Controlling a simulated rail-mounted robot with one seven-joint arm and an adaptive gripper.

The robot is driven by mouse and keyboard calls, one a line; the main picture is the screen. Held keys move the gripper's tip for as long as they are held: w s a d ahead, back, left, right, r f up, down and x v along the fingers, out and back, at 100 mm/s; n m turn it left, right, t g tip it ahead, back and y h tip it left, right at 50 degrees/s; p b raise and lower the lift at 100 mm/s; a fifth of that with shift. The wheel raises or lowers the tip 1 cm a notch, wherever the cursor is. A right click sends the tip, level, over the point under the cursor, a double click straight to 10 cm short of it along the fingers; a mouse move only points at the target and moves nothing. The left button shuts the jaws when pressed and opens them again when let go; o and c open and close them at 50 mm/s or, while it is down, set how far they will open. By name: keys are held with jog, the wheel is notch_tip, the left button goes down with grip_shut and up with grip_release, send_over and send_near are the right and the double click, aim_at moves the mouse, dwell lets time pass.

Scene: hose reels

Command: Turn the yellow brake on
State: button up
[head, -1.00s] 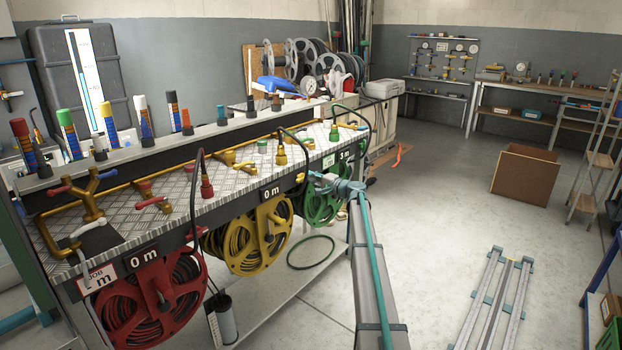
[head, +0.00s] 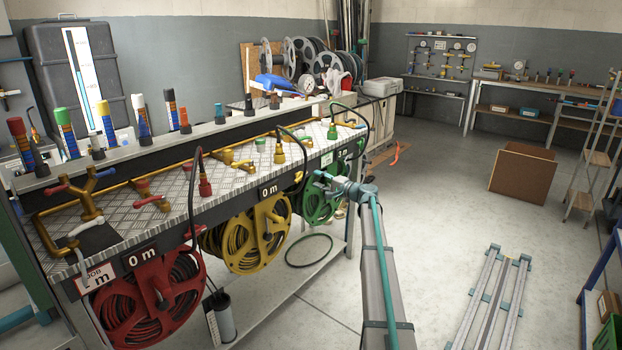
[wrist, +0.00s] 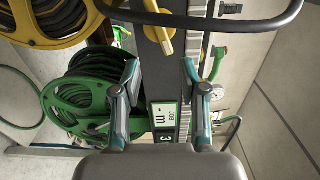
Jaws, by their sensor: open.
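A yellow lever (wrist: 160,32), which looks like the yellow brake, sits on the bench's front edge at the top of the wrist view. The yellow hose reel (head: 248,240) hangs under the bench and shows at the top left of the wrist view (wrist: 52,22). My gripper (wrist: 160,72) is open and empty, its fingertips apart and short of the lever. In the head view my gripper (head: 328,180) is in front of the bench edge, near the green reel. I cannot tell the lever's setting.
The green reel (head: 318,204) hangs to the right of the yellow one, and the red reel (head: 150,298) to the left. A black hose (wrist: 215,22) arches across the top of the wrist view. A loose hose ring (head: 309,251) lies on the shelf below.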

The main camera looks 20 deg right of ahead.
aim_at(303, 177)
jog(key=v, duration=0.6)
jog(key=shift+s, duration=0.1)
jog(key=o, duration=0.3)
jog(key=shift+o, duration=0.7)
jog(key=shift+a+r+p, duration=0.2)
jog(key=shift+r+p, duration=0.1)
jog(key=shift+p, duration=0.25)
jog(key=w+a+n+p, duration=0.1)
jog(key=w+a+p, duration=0.1)
jog(key=w, duration=0.1)
jog(key=w+a+n+p, duration=0.1)
jog(key=w+a+p, duration=0.2)
jog(key=w, duration=0.1)
jog(key=w+a+n+p, duration=0.1)
jog(key=w+a+p, duration=0.1)
jog(key=w, duration=0.1)
jog(key=shift+w+a+f+n, duration=0.15)
jog(key=shift+w+f+n, duration=0.05)
jog(key=shift+w+n, duration=0.2)
